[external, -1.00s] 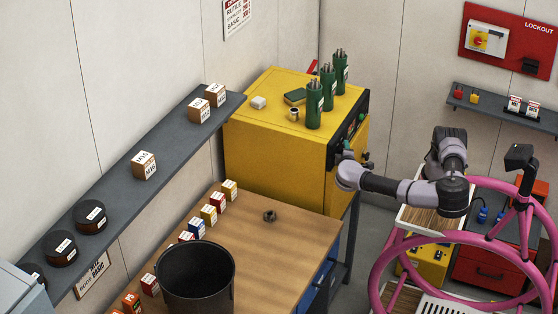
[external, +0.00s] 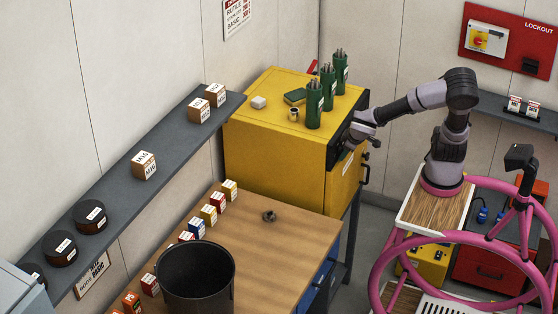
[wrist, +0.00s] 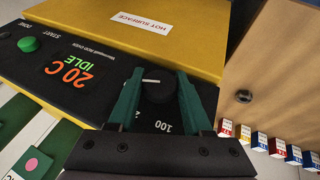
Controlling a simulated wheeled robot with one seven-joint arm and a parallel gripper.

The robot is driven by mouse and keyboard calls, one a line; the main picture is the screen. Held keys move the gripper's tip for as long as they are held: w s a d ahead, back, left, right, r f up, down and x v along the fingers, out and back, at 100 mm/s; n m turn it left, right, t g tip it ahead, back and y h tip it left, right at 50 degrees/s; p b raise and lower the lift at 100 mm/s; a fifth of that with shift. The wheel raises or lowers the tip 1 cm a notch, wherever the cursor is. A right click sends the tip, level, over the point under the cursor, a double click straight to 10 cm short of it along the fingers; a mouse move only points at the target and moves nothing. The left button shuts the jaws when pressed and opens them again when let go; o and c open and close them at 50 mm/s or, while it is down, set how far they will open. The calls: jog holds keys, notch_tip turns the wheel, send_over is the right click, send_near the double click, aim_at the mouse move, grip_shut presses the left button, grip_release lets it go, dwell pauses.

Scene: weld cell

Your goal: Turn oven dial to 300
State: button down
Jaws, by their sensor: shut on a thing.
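The oven is the yellow cabinet (external: 265,155); its black control panel fills the left and middle of the wrist view (wrist: 105,95). The black dial (wrist: 159,90) sits between the two green fingers of my gripper (wrist: 159,80), which is shut on it. A white pointer line on the dial points left in the wrist view. Below the dial a "100" mark shows, and part of a mark starting with 2; other marks are hidden by the fingers. The display (wrist: 76,75) reads 20 C and IDLE. In the external view my gripper (external: 350,134) is at the oven's front panel, where the arm hides the dial.
A green START button (wrist: 28,44) is on the panel. Green cylinders (external: 315,104) stand on the oven top near the panel. A door handle (external: 366,173) juts out below my gripper.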

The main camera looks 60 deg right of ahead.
jog(key=shift+y, duration=1.2)
jog(key=shift+m, duration=0.3)
jog(key=shift+c, duration=1.8)
grip_release()
jog(key=shift+r, duration=0.15)
jog(key=d+v, duration=0.1)
jog(key=v, duration=0.9)
jog(key=shift+a+r, duration=0.25)
jog(key=shift+a, duration=0.1)
jog(key=shift+s, duration=0.1)
